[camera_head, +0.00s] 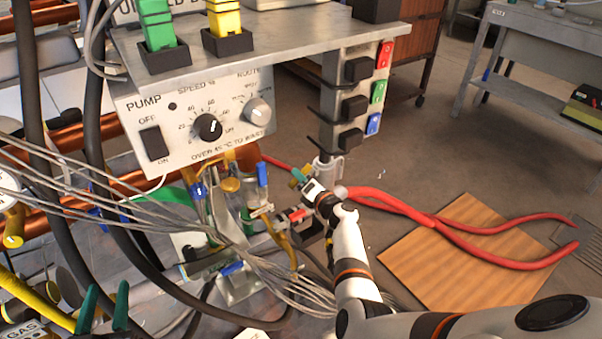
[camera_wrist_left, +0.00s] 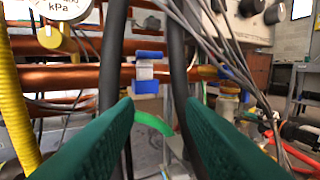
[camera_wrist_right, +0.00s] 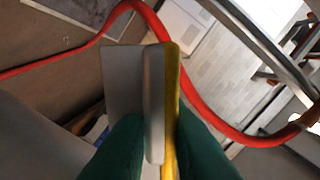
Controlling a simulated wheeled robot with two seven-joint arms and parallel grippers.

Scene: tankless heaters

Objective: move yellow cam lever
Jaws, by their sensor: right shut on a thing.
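My right gripper (camera_head: 300,177) is at the pipework below the pump panel. In the right wrist view its green fingers (camera_wrist_right: 160,140) are closed on a thin upright piece with a yellow side, which I take for the yellow cam lever (camera_wrist_right: 172,75). A flat grey face shows beside the yellow side. In the head view the fingers mostly hide the lever, with a bit of yellow beside them. My left gripper (camera_head: 105,308) is at the lower left of the head view. Its green fingers (camera_wrist_left: 152,130) stand apart with nothing between them.
Grey cables (camera_head: 110,185) and dark hoses cross before the copper pipes (camera_head: 110,207). A red hose (camera_head: 470,250) runs right over a wooden board (camera_head: 430,255).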

